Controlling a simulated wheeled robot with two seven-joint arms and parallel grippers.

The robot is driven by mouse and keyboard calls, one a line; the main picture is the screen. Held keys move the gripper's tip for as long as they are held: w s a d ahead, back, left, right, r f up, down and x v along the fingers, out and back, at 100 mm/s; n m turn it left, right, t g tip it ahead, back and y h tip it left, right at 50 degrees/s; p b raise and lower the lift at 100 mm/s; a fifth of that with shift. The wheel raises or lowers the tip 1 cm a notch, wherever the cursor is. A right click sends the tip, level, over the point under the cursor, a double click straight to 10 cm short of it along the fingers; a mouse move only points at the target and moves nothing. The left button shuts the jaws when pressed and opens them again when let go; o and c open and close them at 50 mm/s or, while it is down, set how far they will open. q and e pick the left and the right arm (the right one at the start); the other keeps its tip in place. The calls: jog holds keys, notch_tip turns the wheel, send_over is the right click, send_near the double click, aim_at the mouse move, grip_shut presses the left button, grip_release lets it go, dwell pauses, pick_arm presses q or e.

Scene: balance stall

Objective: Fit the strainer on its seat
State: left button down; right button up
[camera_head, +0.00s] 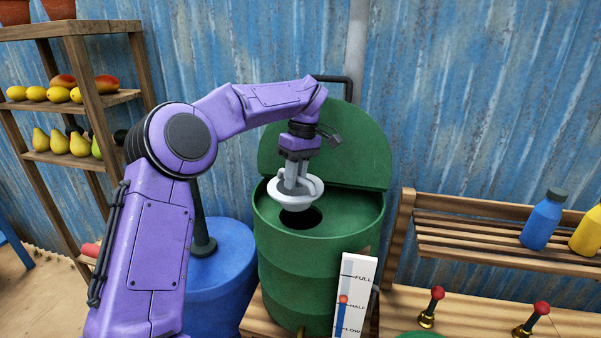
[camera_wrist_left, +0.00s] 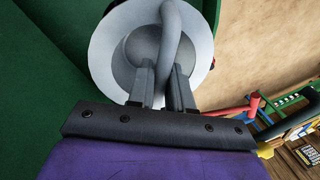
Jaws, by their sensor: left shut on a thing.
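The strainer (camera_head: 292,201) is a pale grey bowl with a wide rim and an arched handle. My left gripper (camera_head: 291,186) is shut on that handle and holds the strainer just above the dark round opening (camera_head: 301,217) in the top of the green barrel (camera_head: 290,260). In the left wrist view the strainer (camera_wrist_left: 104,50) fills the upper middle, with the gripper fingers (camera_wrist_left: 166,85) at its handle. The opening is partly covered by the strainer in the head view. A gap seems to show between them. My right gripper is in neither view.
The barrel's green lid (camera_head: 350,145) stands open behind. A level gauge (camera_head: 355,290) stands at the front. A blue drum (camera_head: 225,270) is at left, a fruit shelf (camera_head: 60,30) farther left. A slatted rack (camera_head: 460,236) with bottles and red-knobbed taps (camera_head: 541,308) are at right.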

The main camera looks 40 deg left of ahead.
aim_at(303, 194)
pick_arm(q)
jog(key=shift+d+f+b, duration=0.2)
jog(key=shift+f+b, duration=0.8)
jog(key=shift+f, duration=0.25)
jog(key=w+f, duration=0.1)
jog(key=w+f+b, duration=0.1)
jog(key=f, duration=0.1)
jog(key=shift+w+f, duration=0.25)
jog(key=shift+w, duration=0.05)
jog(key=shift+s+a+f+b, duration=0.15)
jog(key=shift+s+f+b, duration=0.55)
jog(key=shift+s, duration=0.15)
jog(key=shift+w+f, duration=0.35)
jog(key=shift+w, duration=0.1)
jog(key=shift+s+r, duration=0.1)
jog(key=shift+s, duration=0.15)
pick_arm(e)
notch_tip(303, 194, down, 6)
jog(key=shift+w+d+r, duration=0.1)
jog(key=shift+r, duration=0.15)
pick_arm(q)
jog(key=shift+w, duration=0.2)
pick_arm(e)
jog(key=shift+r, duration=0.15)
pick_arm(q)
jog(key=shift+d+p, duration=0.25)
jog(key=shift+p, duration=0.25)
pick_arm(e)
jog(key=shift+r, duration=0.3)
